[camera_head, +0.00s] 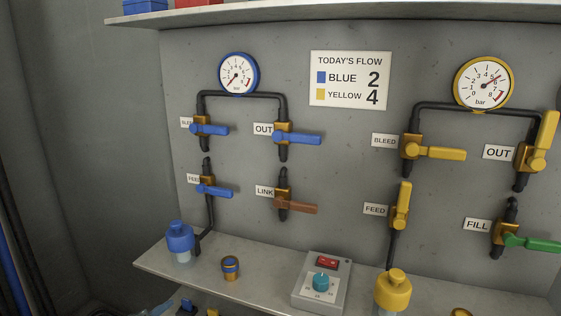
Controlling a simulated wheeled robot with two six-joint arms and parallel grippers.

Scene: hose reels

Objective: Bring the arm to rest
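Neither of my grippers shows in the head view, and no arm can be made out. The wall panel (345,150) fills most of the picture. Blue-handled BLEED (210,130), OUT (300,139) and FEED (214,190) valves have their levers lying sideways, as does the brown LINK lever (297,206). The yellow BLEED lever (440,153) and the green FILL lever (530,243) also lie sideways. The yellow OUT lever (545,136) and yellow FEED lever (402,203) stand upright.
The blue gauge (238,74) and yellow gauge (484,82) flank a flow sign (351,80) reading blue 2, yellow 4. The lower shelf (265,272) holds a blue-capped bottle (180,238), a small brass piece (231,268), a control box (322,284) and a yellow-capped bottle (393,290).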

